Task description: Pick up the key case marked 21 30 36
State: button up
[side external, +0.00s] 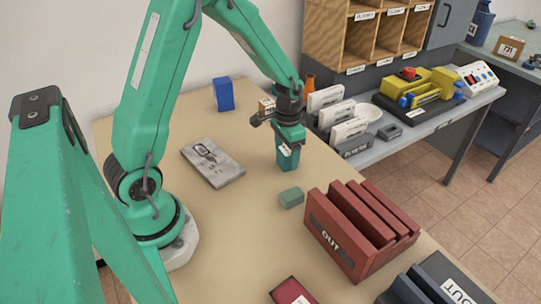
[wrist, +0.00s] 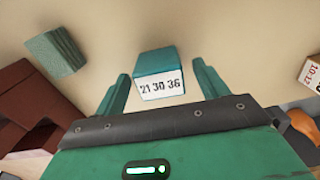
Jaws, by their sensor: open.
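The key case (wrist: 159,77) is a small teal block with a white label reading 21 30 36. In the wrist view it stands between the two fingers of my gripper (wrist: 161,92), with a gap showing on each side. In the side external view the key case (side external: 288,155) is upright on the tan table, and my gripper (side external: 288,138) is right above it, pointing down. My gripper is open. Its fingers are hard to tell from the case in the side external view.
A green block (side external: 291,197) lies nearby on the table (side external: 245,270). A red OUT rack (side external: 340,250), a grey panel (side external: 212,162), a blue box (side external: 223,94) and a small box labelled 10-12 (wrist: 311,73) stand around. Left of the green block is bare table.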

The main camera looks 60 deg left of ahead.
jog(key=shift+f, duration=0.8)
jog(key=c, duration=1.1)
